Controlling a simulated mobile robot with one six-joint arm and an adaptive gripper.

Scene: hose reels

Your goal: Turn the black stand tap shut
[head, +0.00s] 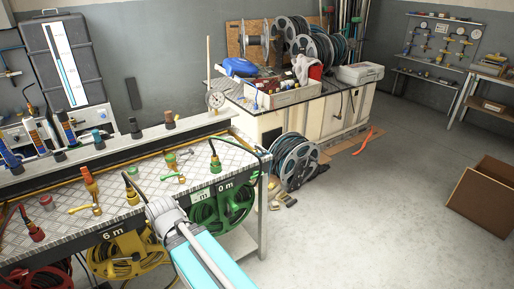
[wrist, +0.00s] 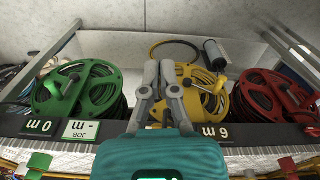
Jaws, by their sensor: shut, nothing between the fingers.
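One (head: 96,209) is at the left by an orange hose end, the other (head: 174,170) is further right. I cannot tell which, if either, is the black stand tap. In the wrist view my gripper (wrist: 160,68) is shut and empty. Its fingertips point toward the yellow hose reel (wrist: 190,80) under the bench edge, and I cannot tell the gap to it. No tap is between the fingers. In the head view my teal arm hides part of the front bench edge.
The green reel (wrist: 82,88) and red reel (wrist: 268,95) flank the yellow one, upside down in the wrist view. Hose ends, including a green one (head: 215,163), rise from the bench top. Grey floor (head: 385,215) is clear to the right, before a brown box (head: 484,196).

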